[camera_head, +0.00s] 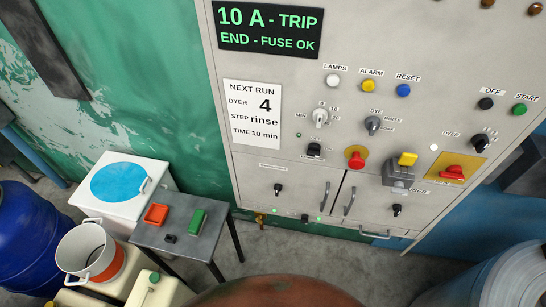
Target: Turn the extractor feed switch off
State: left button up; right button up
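A grey control cabinet (250,60) fills the upper middle and right of the head view. On its lower left panel is a small black switch (278,189) under a label too small to read. Neither gripper is in view.
A display (268,30) reads "10 A - TRIP, END - FUSE OK". A small grey table (180,235) with orange and green items stands left of the cabinet. A white bin (118,210), buckets and a blue drum (35,240) crowd the left. A brown rounded surface (275,292) is at bottom centre.

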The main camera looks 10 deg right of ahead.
aim_at(313, 149)
jog(key=u, duration=0.45)
jog(key=k, duration=1.15)
jog(key=z, duration=1.55)
jog(key=i, duration=0.5)
